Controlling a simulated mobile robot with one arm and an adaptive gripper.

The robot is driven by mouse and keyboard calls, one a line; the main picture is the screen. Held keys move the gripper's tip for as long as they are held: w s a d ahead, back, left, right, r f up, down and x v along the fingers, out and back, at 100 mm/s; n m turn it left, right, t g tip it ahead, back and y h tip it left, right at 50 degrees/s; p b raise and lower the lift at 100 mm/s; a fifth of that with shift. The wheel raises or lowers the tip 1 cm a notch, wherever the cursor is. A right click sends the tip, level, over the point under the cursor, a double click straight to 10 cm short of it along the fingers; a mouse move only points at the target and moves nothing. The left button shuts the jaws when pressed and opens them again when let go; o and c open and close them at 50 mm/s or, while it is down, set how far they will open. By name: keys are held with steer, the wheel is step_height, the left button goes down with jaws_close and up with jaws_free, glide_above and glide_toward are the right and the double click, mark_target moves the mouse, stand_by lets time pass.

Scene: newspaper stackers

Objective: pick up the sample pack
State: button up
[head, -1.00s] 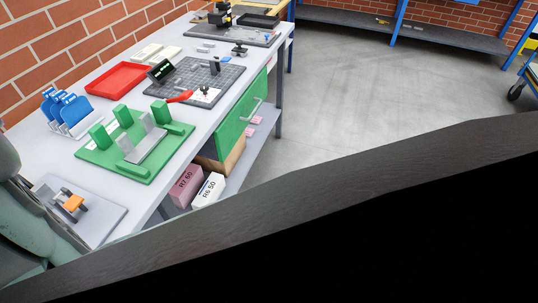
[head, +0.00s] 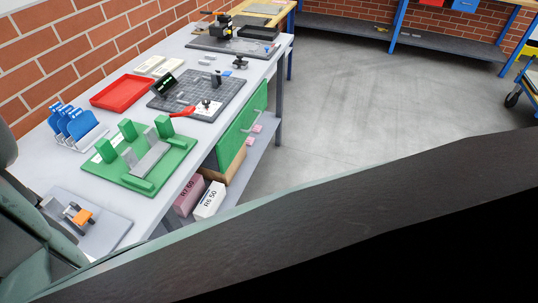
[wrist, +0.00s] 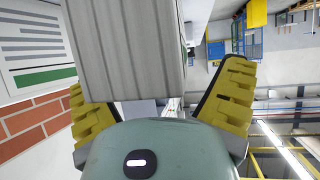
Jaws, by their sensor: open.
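I cannot tell which thing is the sample pack. Two labelled boxes stand under the bench, a pink one (head: 188,197) and a white one (head: 209,201) to its right. My gripper (wrist: 165,105) shows only in the wrist view. Its two yellow ridged fingers are wide apart. A large grey ribbed block (wrist: 128,45) fills the upper middle of that view, near the left finger. I cannot tell what it is or whether it touches the finger.
The grey bench (head: 200,145) holds a green fixture (head: 165,177), a red tray (head: 125,91), blue holders (head: 78,125), a dark grid plate (head: 228,90) and a small orange-topped device (head: 82,216). A green drawer (head: 240,128) hangs below it.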

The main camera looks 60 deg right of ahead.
steer(key=shift+a+f, duration=0.15)
steer(key=shift+a, duration=0.15)
steer(key=c, duration=1.5)
steer(key=shift+r+b, duration=0.75)
steer(key=shift+r, duration=0.85)
steer(key=s+a+r+b, duration=0.2)
steer(key=s+a+b, duration=0.1)
steer(key=s+a, duration=0.7)
steer(key=shift+s+b, duration=0.3)
steer(key=shift+s, duration=0.9)
